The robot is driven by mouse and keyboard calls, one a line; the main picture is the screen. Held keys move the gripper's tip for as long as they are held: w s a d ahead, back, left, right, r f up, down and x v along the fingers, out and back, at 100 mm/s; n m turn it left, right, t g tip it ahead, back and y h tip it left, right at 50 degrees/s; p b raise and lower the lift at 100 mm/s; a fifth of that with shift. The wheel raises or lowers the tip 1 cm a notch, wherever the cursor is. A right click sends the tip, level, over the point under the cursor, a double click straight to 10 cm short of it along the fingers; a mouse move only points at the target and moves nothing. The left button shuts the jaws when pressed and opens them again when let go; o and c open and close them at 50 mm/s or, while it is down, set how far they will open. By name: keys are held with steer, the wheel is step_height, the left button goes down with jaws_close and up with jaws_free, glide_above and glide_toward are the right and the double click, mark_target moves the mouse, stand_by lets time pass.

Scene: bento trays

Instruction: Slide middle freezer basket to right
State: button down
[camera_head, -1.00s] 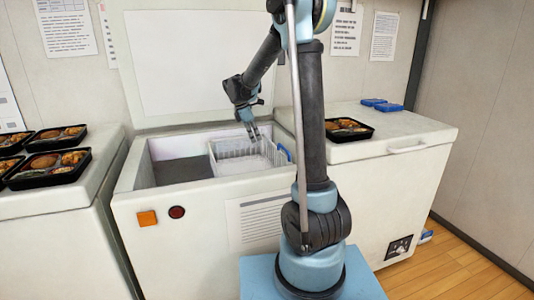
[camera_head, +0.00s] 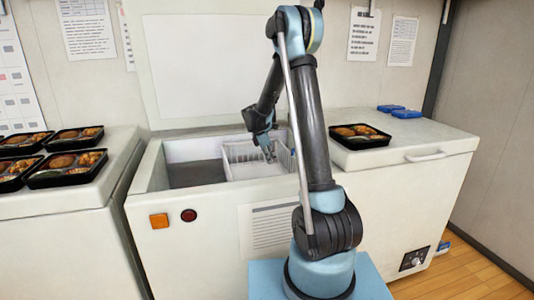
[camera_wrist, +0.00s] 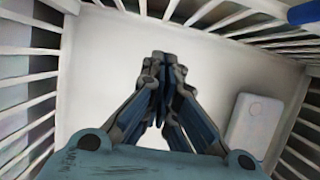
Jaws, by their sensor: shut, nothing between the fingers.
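The white wire basket (camera_head: 241,152) sits in the right part of the open chest freezer's well. Its slatted walls also surround the wrist view (camera_wrist: 33,95). My gripper (camera_head: 271,158) reaches down into the basket, and my arm partly hides the basket's right end. In the wrist view the fingers of my gripper (camera_wrist: 163,62) are together, with nothing between them, above the basket's pale floor. I cannot tell whether they touch the floor or a wall.
The freezer's well (camera_head: 195,172) is bare left of the basket. A white rounded box (camera_wrist: 254,124) lies inside the basket at right. The raised lid (camera_head: 205,70) stands behind. Bento trays stand on the left freezer (camera_head: 85,190) and on the right lid (camera_head: 430,137).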

steer(key=shift+w+d+f, duration=0.1)
steer(key=shift+w+d, duration=0.1)
steer(key=shift+d, duration=0.8)
steer(key=shift+w+d, duration=0.15)
steer(key=shift+d, duration=0.85)
steer(key=shift+d, duration=0.1)
